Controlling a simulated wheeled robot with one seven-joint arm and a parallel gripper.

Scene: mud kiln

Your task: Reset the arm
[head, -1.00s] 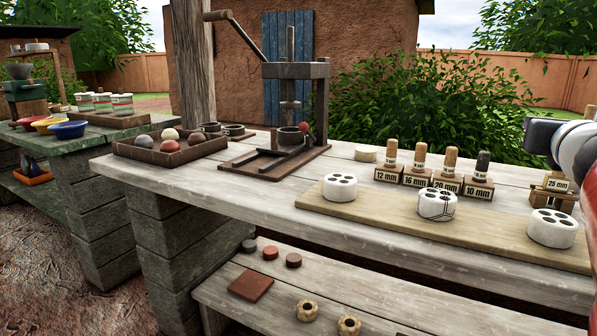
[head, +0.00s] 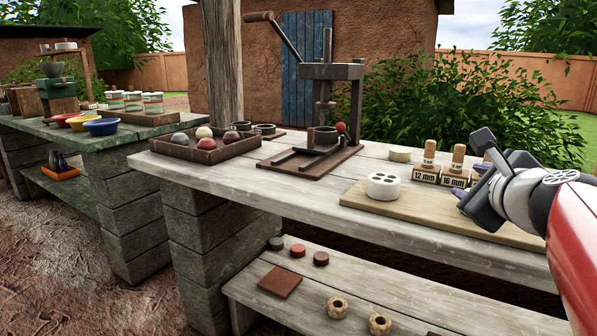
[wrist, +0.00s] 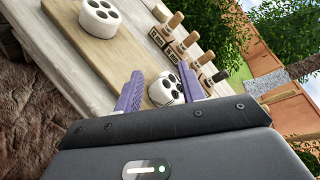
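My gripper (head: 474,182) shows at the right of the head view, above the pale board on the bench, with my red and white arm behind it. In the wrist view its two purple fingers (wrist: 160,70) stand apart. A white cylinder with dark holes (wrist: 166,91) shows between them, beyond the fingers and on the board; dark crack-like lines mark it. I see no contact with it. In the head view my gripper and arm cover that part of the board. Another white cylinder (head: 383,186) stands on the board to the left.
The board (head: 408,212) lies on the wooden bench (head: 290,205). Labelled tool blocks (head: 426,174) stand behind it. A lever press (head: 325,110) and a tray of balls (head: 180,155) are further left. A lower shelf (head: 350,290) holds small discs and rings.

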